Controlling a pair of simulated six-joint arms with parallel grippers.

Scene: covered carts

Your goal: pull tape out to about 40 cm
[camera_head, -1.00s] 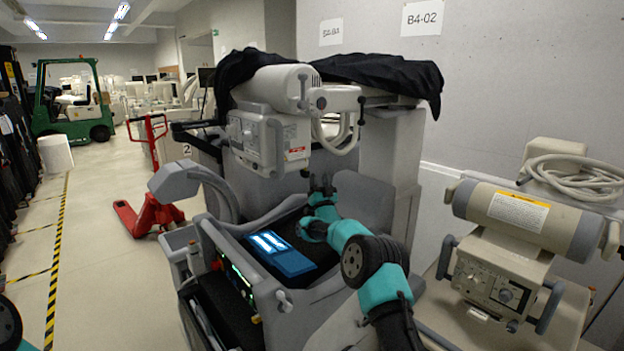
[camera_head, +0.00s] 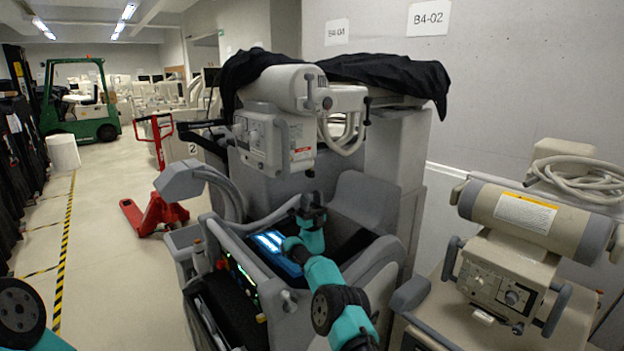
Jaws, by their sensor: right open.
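I cannot make out a tape in this view. A white machine head (camera_head: 272,140) with knobs and a red-and-white label on its side hangs over the grey cart (camera_head: 270,190). My right gripper (camera_head: 309,201) points up in front of the cart, below the machine head and apart from it. It is open, with nothing visible between its dark fingers. A blue panel with a lit screen (camera_head: 268,241) lies in the cart, partly hidden behind my right arm. Only part of my left arm shows at the lower left; its gripper is out of view.
A black cover (camera_head: 395,75) drapes over the cart's top. A second beige machine (camera_head: 510,270) with a coiled hose (camera_head: 585,180) stands at the right. A red pallet jack (camera_head: 155,210) and a green forklift (camera_head: 85,100) stand at the left.

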